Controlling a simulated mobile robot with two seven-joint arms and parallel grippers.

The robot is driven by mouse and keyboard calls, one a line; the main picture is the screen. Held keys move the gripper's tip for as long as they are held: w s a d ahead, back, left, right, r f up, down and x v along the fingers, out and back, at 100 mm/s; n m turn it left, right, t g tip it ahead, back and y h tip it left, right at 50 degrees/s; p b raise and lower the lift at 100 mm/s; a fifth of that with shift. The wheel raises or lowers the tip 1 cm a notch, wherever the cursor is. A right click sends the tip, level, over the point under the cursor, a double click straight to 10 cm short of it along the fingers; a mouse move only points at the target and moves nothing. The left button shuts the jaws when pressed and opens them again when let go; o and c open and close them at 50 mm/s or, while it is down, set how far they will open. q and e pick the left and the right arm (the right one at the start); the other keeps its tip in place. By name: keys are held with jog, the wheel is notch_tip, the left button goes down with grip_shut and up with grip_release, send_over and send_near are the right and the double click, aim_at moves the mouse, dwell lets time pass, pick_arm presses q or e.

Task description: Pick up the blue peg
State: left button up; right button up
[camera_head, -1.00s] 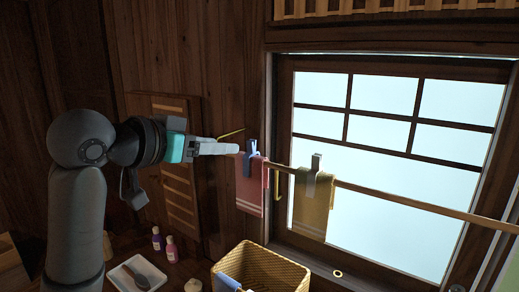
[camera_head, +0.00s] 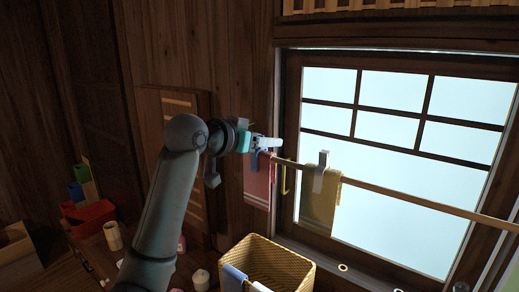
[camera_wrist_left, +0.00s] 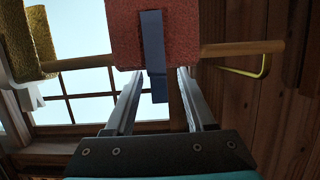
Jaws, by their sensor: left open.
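The blue peg (camera_wrist_left: 153,50) is clipped over a red towel (camera_wrist_left: 120,35) that hangs on a wooden rod (camera_wrist_left: 235,48). In the head view only a little of the blue peg (camera_head: 254,160) shows below my left gripper (camera_head: 268,143), above the red towel (camera_head: 258,183). In the left wrist view my left gripper (camera_wrist_left: 159,82) is open, with one finger on each side of the peg's lower end as seen there. There is space between the fingers and the peg. My right gripper is not in view.
A yellow-green towel (camera_head: 322,205) hangs farther right on the rod under a grey peg (camera_head: 321,172). A wicker basket (camera_head: 285,268) stands below, with blue cloth at its rim. The window (camera_head: 390,140) is behind the rod. A red box (camera_head: 88,217) stands at left.

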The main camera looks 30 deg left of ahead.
pick_arm(q)
jog(key=shift+x, duration=0.85)
grip_shut()
